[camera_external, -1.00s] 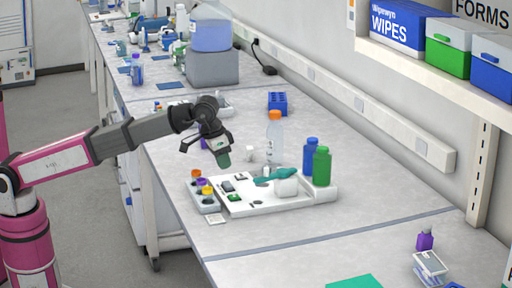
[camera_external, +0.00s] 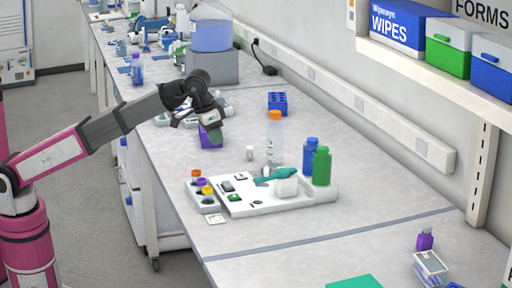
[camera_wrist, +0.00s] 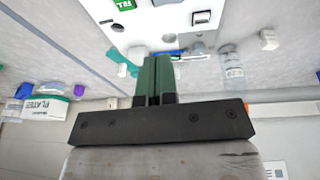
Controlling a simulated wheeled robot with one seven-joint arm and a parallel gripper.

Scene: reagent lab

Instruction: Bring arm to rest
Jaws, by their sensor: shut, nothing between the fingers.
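My gripper (camera_external: 215,137) is raised above the left side of the bench in the external view, with its green fingertips pointing down. In the wrist view the green fingers (camera_wrist: 157,78) are pressed together with nothing between them. My arm reaches from the left edge to above the bench. The gripper overlaps a purple object (camera_external: 206,141) in the picture; I cannot tell how far apart they are.
A white tray (camera_external: 262,208) with small items stands in front of the gripper.

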